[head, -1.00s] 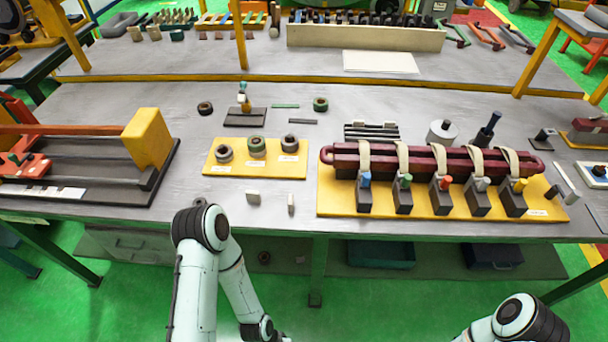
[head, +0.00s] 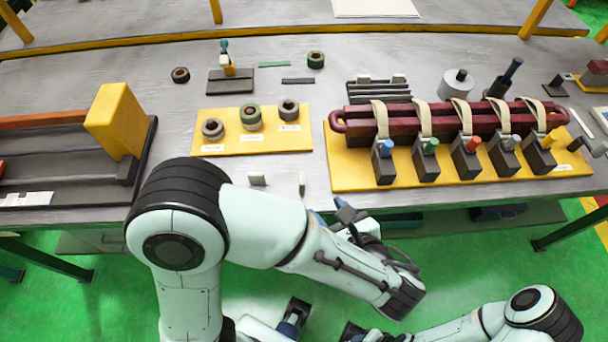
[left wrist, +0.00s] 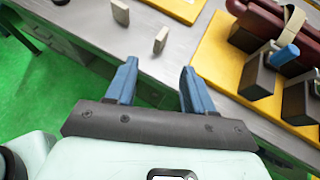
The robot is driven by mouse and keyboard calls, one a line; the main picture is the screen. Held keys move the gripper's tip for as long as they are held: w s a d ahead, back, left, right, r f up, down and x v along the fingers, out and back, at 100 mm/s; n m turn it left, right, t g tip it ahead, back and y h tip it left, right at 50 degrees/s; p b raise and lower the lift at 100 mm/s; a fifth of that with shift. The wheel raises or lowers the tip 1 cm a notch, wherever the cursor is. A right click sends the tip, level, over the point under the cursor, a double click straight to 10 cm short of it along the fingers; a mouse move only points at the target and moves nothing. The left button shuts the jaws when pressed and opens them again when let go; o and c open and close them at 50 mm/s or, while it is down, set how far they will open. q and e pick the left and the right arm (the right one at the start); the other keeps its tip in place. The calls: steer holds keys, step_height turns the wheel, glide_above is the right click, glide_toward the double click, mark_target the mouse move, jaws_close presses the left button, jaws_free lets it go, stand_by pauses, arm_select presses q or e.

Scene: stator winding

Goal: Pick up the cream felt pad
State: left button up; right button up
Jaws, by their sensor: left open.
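Which is the felt pad I cannot tell for sure. My left gripper (head: 330,210) is open and empty just off the front edge, right of both blocks in the head view. In the left wrist view, its blue fingers (left wrist: 160,67) are apart, with the narrower block beyond them, untouched. My right arm shows at the lower right; its jaws are unclear.
A yellow board (head: 205,145) with several rings lies behind the blocks. A yellow base (head: 350,180) with a dark red coil assembly and several clamps stands to the right. A dark fixture with a yellow block (head: 117,120) is at left. Table around the blocks is clear.

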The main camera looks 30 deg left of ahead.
mark_target(303, 181)
arm_select(q)
steer(key=x, duration=1.3)
steer(key=shift+w+r+b, duration=0.1)
steer(key=shift+w+b, duration=0.05)
steer(key=shift+b, duration=0.25)
jaws_close()
